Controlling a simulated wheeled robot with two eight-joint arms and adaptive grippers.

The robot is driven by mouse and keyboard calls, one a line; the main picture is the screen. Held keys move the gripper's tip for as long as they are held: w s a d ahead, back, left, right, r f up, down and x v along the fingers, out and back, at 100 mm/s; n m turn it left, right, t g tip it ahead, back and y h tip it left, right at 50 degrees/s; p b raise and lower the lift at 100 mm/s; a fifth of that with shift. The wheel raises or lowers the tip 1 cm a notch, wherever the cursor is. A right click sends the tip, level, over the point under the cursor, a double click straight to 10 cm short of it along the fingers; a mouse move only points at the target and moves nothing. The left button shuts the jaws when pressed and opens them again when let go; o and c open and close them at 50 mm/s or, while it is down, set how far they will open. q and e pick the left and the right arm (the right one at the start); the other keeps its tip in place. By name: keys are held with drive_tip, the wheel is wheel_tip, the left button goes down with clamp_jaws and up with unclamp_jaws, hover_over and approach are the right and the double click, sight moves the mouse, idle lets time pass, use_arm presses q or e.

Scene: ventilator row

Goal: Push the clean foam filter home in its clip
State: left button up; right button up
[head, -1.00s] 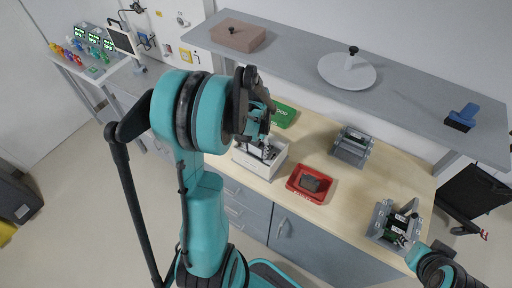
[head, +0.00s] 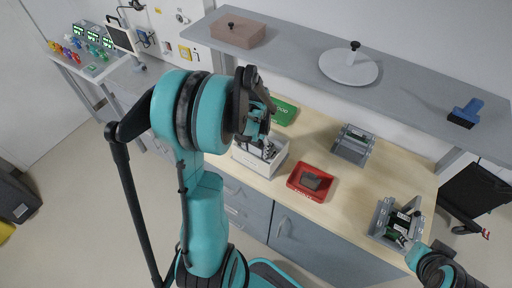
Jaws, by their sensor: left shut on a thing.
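My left gripper (head: 268,149) points down at the open top of a white box-shaped unit (head: 262,166). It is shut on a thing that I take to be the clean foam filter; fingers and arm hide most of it. The clip is not clear to see, so I cannot tell how far in the filter sits. A dark grey foam block (head: 311,181) lies in a red tray (head: 298,190). A green tray (head: 286,111) stands behind the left gripper, partly hidden. My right gripper (head: 407,232) is at a grey bracket-like holder (head: 380,217); its fingers are too small to read.
A grey cradle (head: 352,145) stands at the back of the wooden bench (head: 335,220). Above runs a grey shelf (head: 300,62) with a brown block (head: 237,33), a white disc with a knob (head: 348,67) and a blue tool (head: 465,112). The bench between red tray and holder is clear.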

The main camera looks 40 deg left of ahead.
use_arm(q)
drive_tip(key=shift+f, duration=0.15)
drive_tip(key=shift+f+b, duration=0.3)
drive_tip(key=shift+b, duration=0.15)
drive_tip(key=shift+s+d, duration=0.1)
drive_tip(key=shift+s+d+f+b, duration=0.1)
drive_tip(key=shift+d+f+b, duration=0.05)
drive_tip(key=shift+f+b, duration=0.25)
drive_tip(key=shift+c, duration=1.3)
drive_tip(key=shift+o, duration=0.5)
drive_tip(key=shift+r, duration=0.2)
drive_tip(key=shift+c, duration=0.3)
drive_tip(key=shift+r+p, duration=0.3)
drive_tip(key=c, duration=0.3)
